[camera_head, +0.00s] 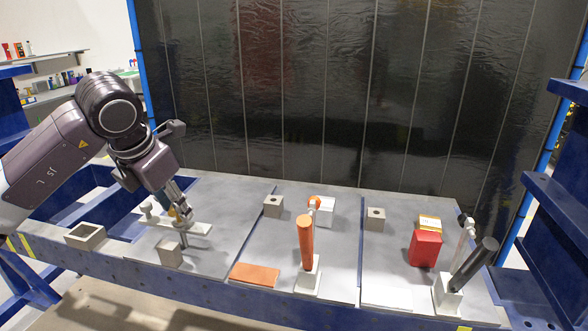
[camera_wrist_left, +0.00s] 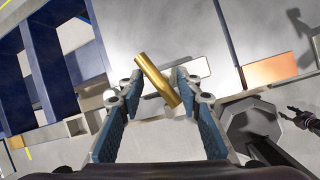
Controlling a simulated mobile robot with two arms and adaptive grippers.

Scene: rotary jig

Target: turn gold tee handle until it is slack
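The gold tee handle (camera_wrist_left: 158,80) shows in the left wrist view as a bar lying diagonally between the two fingers of my left gripper (camera_wrist_left: 160,84). The fingers stand apart on either side of it; the bar's near end is close to the right finger, and I cannot tell whether they touch. In the head view my left gripper (camera_head: 180,207) points down over the left plate of the bench, and its fingers mostly hide the handle. A dark gripper shape at the right edge of the left wrist view looks like my right gripper (camera_wrist_left: 302,120); its fingers are too small to read.
Beside the left gripper are a pale bar fixture (camera_head: 190,227), a grey block (camera_head: 170,254) and an open square box (camera_head: 86,236). Farther right stand an orange handle (camera_head: 306,243), a red block (camera_head: 425,249) and a black lever (camera_head: 474,263). A dark panel closes off the back.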

